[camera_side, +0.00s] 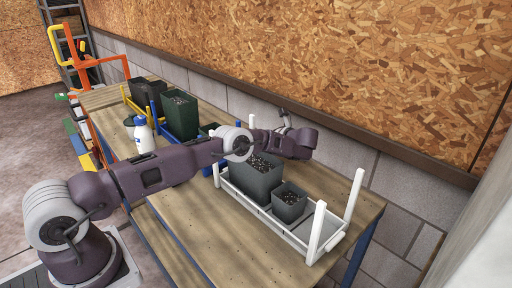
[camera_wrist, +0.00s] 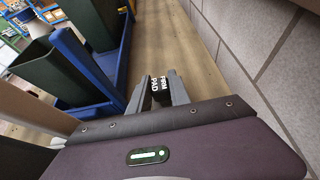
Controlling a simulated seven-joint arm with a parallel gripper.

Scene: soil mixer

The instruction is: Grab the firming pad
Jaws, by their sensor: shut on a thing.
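The firming pad (camera_wrist: 161,89) is a small dark piece with white "FIRM PAD" lettering, seen in the wrist view. My gripper (camera_wrist: 157,93) has its two grey fingers on either side of it and is shut on it. The pad is over the wooden table strip between the blue rack and the block wall. Its underside is hidden, so I cannot tell whether it touches the table.
The blue rack (camera_wrist: 87,65) with dark green pots stands close left of my gripper. The block wall (camera_wrist: 255,50) is close on the right. In the side view, a white rack (camera_side: 316,232) holds two soil-filled pots, and a white bottle (camera_side: 144,136) stands left.

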